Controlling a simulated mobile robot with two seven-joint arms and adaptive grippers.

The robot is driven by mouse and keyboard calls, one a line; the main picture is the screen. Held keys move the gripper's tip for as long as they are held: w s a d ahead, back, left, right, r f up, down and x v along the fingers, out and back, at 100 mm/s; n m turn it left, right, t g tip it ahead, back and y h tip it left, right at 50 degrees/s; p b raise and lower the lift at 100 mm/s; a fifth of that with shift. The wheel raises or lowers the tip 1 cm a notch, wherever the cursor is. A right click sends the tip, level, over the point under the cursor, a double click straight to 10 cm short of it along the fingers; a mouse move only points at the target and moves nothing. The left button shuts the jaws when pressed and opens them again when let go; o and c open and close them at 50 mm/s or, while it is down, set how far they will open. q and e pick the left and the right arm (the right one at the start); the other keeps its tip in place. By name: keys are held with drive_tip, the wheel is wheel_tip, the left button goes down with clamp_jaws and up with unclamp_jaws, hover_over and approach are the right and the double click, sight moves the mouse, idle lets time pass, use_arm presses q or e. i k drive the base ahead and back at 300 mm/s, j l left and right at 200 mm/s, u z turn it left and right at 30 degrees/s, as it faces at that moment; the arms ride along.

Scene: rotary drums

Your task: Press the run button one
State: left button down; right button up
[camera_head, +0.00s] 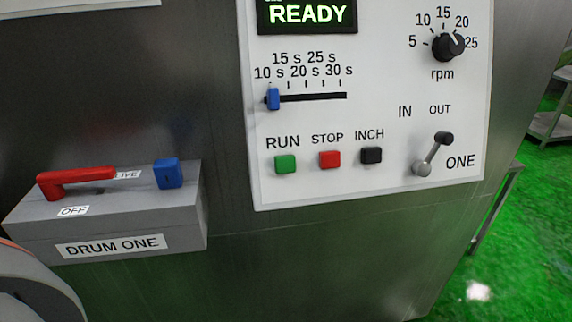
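The green RUN button (286,164) sits at the lower left of the white control panel (400,190), under its RUN label. The red STOP button (330,159) and the black INCH button (372,155) stand to its right. The panel carries the word ONE at its lower right. The display (307,14) at the top reads READY. Neither gripper shows in the head view. A rounded grey part with an orange edge shows at the lower left corner; I cannot tell what it is.
A grey DRUM ONE box (130,220) with a red handle (75,181) and blue block (168,173) juts out at left. The panel has a blue slider (273,99), rpm knob (447,46) and IN/OUT lever (434,154). Green floor (510,240) lies at right.

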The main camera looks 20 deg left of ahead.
sight(285, 163)
drive_tip(key=l+u, duration=0.2)
drive_tip(key=l, duration=0.3)
drive_tip(key=k+l+u, duration=0.15)
drive_tip(key=l, duration=0.35)
drive_tip(key=l+u, duration=0.2)
drive_tip(key=l, duration=0.35)
drive_tip(key=k+l+u, duration=0.2)
drive_tip(key=l, duration=0.25)
drive_tip(key=i+l, duration=0.05)
